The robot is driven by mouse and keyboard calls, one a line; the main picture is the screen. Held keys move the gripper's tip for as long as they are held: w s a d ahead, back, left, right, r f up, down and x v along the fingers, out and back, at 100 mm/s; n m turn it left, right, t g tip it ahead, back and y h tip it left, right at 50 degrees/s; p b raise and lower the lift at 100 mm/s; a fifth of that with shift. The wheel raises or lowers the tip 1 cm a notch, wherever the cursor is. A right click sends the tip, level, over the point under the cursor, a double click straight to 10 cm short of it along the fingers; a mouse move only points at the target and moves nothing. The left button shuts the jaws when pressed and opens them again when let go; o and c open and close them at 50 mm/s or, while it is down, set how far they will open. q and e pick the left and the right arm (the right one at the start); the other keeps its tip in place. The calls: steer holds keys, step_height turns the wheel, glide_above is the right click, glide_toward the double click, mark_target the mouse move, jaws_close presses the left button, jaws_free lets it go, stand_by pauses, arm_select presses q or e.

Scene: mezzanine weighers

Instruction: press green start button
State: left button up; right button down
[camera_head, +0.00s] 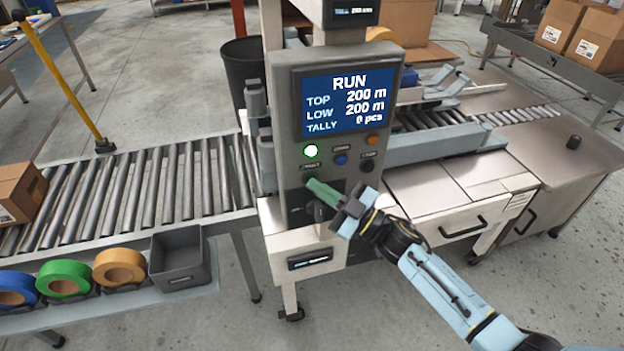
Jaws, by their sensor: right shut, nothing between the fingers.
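The grey control panel (287,100) faces me in the middle of the view. A bright green lit round (311,151) shows on its left side, below the screen. A small label too small to read sits just under it. My right gripper (311,182) is shut and empty, its greenish fingertips at the panel just below that label. Whatever is behind the tips is hidden, and I cannot tell whether they touch it. The screen (347,101) reads RUN, TOP 200 m, LOW 200 m, TALLY 0 pcs. My left gripper is not in view.
Close to the tips are a blue button (341,159), a dark button (367,165) and an orange button (373,140). A roller conveyor (150,190) runs left. Tape rolls and a grey bin (180,262) stand front left. A steel table (440,190) stands right.

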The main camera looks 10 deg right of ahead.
steer(key=shift+s, duration=0.1)
steer(key=shift+s+p, duration=0.5)
steer(key=shift+s, duration=0.2)
steer(key=s+p, duration=0.2)
steer(key=s, duration=0.3)
steer(key=shift+d, duration=0.1)
stand_by(0.8)
